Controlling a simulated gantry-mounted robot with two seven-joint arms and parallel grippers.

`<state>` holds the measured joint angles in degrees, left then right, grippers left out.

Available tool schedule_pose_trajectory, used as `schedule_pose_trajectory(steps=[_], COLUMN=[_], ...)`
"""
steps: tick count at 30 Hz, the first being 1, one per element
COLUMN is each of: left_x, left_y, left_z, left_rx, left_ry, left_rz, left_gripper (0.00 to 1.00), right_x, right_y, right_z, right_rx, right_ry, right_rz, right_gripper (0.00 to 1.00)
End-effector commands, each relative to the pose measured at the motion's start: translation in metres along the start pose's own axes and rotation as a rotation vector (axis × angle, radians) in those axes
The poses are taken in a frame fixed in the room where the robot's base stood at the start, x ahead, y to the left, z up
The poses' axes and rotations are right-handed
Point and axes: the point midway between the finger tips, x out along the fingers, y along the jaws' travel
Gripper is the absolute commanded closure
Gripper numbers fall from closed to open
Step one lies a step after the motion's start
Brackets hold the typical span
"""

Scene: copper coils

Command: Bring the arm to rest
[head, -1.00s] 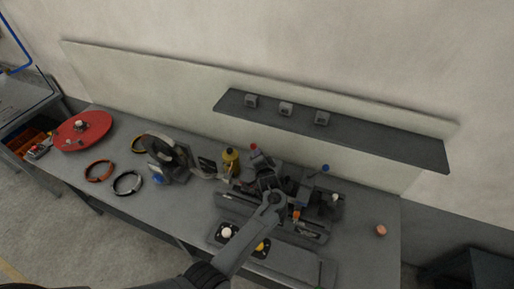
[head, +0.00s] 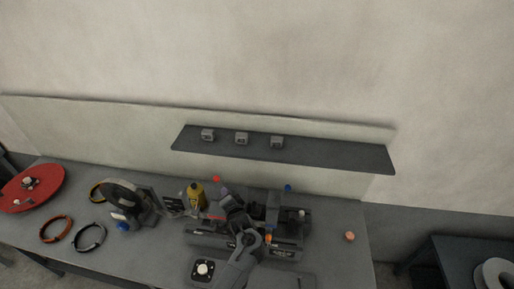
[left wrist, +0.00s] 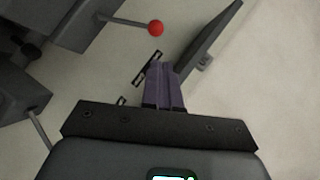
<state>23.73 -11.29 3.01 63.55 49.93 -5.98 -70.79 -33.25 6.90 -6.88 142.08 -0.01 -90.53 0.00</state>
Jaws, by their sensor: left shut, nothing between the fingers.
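My left arm comes in from the bottom of the head view and reaches over the machine on the bench. My left gripper (head: 231,204) is at the machine's upper part, small and dark there, so its fingertips are hard to make out. In the left wrist view its purple-grey fingers (left wrist: 163,88) are together with nothing between them. Near them in that view is a lever with a red ball knob (left wrist: 155,28), apart from the fingers. My right gripper is in no view.
The grey bench (head: 335,262) carries the machine (head: 285,250), a yellow bottle (head: 196,196), a dark reel (head: 125,200), a black ring (head: 89,237), a copper coil (head: 56,229) and a red disc (head: 33,188). A shelf (head: 330,154) holds three small grey blocks.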

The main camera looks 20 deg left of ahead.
Motion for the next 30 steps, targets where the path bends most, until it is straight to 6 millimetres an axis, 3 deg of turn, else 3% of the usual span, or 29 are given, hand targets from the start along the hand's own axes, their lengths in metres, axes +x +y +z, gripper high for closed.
schedule_pose_trajectory(steps=[5,8,11,12,15,17,19,22,26,30], left_x=[-0.003,-0.005,-0.012,-0.016,-0.032,-0.045,-0.066,-0.105,-0.171,-0.249], left_y=[0.016,0.036,0.062,0.068,0.071,0.073,0.075,0.077,0.072,0.052], left_z=[0.02,0.053,0.105,0.132,0.184,0.204,0.221,0.228,0.219,0.199], left_rx=[0.025,0.067,0.134,0.162,0.214,0.218,0.19,0.116,0.01,-0.081], left_ry=[-0.017,-0.044,-0.079,-0.09,-0.069,-0.039,-0.002,0.049,0.08,0.047], left_rz=[0.017,0.037,0.06,0.061,0.076,0.123,0.207,0.366,0.602,0.839], left_gripper=[1.0,1.0,1.0,1.0,1.0,1.0,1.0,1.0,1.0,1.0], right_x=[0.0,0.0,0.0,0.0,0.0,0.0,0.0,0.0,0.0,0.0], right_y=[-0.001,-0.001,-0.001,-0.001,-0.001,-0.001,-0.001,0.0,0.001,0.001], right_z=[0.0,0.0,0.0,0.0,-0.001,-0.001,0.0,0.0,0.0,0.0], right_rx=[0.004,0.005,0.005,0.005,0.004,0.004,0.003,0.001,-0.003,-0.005], right_ry=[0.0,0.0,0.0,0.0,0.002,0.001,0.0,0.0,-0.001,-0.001], right_rz=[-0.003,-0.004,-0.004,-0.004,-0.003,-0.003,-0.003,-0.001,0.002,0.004], right_gripper=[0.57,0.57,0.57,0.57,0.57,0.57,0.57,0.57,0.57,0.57])
